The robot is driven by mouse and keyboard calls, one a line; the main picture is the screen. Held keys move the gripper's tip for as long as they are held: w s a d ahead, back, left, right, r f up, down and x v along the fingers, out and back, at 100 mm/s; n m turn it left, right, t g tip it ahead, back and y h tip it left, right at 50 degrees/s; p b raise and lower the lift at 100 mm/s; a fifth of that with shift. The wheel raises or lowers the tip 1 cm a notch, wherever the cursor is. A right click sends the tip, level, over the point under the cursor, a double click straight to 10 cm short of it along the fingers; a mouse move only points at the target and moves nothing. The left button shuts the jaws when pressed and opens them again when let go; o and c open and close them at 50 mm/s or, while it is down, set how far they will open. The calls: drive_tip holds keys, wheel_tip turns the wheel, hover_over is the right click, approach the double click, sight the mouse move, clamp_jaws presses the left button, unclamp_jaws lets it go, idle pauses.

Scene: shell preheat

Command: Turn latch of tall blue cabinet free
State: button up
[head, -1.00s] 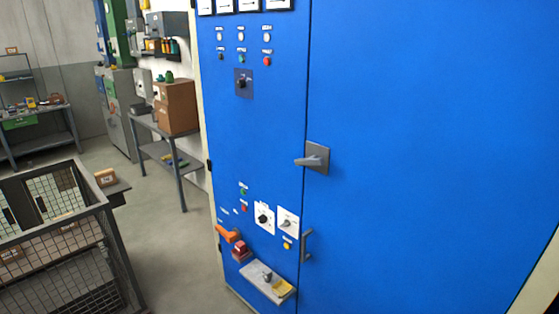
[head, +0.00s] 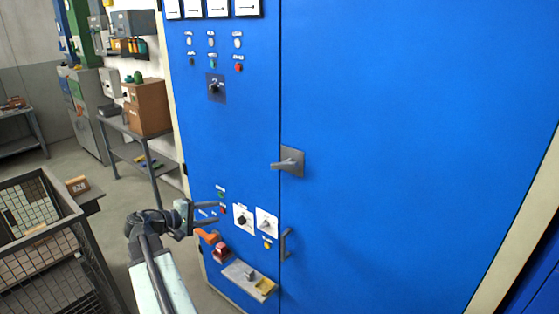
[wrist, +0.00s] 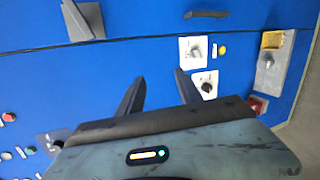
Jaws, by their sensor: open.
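The tall blue cabinet (head: 400,150) fills the middle and right of the head view. Its latch (head: 291,162) is a grey lever on a square plate beside the door seam, with the lever pointing left and roughly level. In the wrist view the latch (wrist: 92,16) is at the upper left, beyond the seam. My gripper (head: 217,212) is open and empty, in front of the lower left panel, lower and to the left of the latch. In the wrist view its fingers (wrist: 160,76) stand apart over bare blue panel, and the latch is not between them.
A door pull (head: 286,243) is below the latch. Rotary switches (head: 243,218), an orange handle (head: 208,237) and a small ledge (head: 248,279) project from the lower left panel. A wire cage (head: 45,245) stands at the left. A workbench (head: 140,135) with boxes is behind.

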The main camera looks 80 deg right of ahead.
sight(281, 167)
drive_tip(key=s+d+r+g, duration=0.2)
drive_tip(key=s+d+r, duration=0.2)
drive_tip(key=s, duration=0.3)
drive_tip(key=s+d+r+g+p, duration=0.1)
drive_tip(key=s+d+r+g, duration=0.1)
drive_tip(key=s+d+r, duration=0.2)
drive_tip(key=s+d+r+m+g+p, duration=0.1)
drive_tip(key=s+d+r, duration=0.3)
drive_tip(key=s, duration=0.7)
drive_tip(key=shift+s+d+r+g+h, duration=0.1)
drive_tip(key=shift+d+r+g+h, duration=0.2)
drive_tip(key=shift+r+g+h, duration=0.15)
clamp_jaws()
drive_tip(key=shift+r, duration=0.1)
